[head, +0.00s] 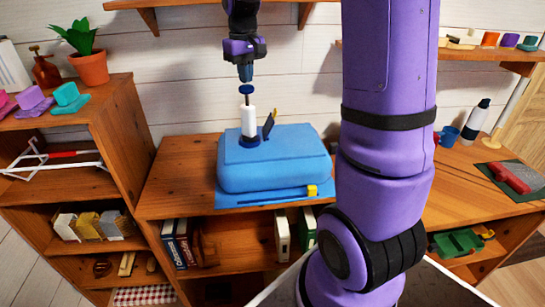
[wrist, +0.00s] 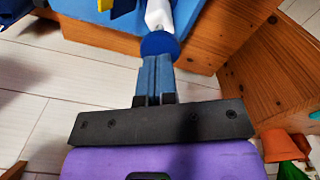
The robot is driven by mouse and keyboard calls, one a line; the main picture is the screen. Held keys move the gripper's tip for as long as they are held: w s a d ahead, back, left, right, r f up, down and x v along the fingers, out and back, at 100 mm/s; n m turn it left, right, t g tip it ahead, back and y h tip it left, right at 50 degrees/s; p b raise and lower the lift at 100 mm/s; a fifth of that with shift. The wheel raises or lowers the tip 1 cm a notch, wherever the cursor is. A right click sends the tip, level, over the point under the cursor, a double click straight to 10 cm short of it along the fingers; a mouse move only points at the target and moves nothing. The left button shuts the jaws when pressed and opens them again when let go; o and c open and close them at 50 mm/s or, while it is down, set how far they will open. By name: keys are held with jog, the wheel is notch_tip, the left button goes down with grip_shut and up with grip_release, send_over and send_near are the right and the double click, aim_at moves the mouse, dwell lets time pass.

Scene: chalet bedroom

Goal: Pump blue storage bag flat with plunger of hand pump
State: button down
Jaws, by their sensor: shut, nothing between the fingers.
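The blue storage bag (head: 275,172) lies on the wooden shelf top and is puffed up and thick. The hand pump (head: 249,122) stands upright on the bag's top, with a white barrel and a dark blue base. Its thin rod is drawn out above the barrel and ends in a round blue plunger knob (head: 246,89). My gripper (head: 245,78) points down right over the knob, fingers shut and empty. In the wrist view the fingertips (wrist: 158,58) meet the edge of the knob (wrist: 160,45); I cannot tell if they touch. A dark flap with a yellow tip (head: 269,124) stands beside the pump.
A yellow clip (head: 311,190) sits on the bag's front edge. A plant pot (head: 90,68) and coloured blocks stand on the left cabinet. A blue mug (head: 447,136), a bottle (head: 476,120) and a red tool (head: 508,178) are on the right. A wall shelf (head: 497,57) hangs above.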

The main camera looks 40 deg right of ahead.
aim_at(246, 86)
jog(key=shift+f, duration=0.7)
dwell(1.4)
dwell(0.5)
jog(key=shift+f, duration=1)
dwell(1.2)
jog(key=shift+f, duration=0.15)
dwell(0.4)
jog(key=shift+f, duration=3.25)
jog(key=shift+r, duration=2.4)
jog(key=shift+f, duration=0.1)
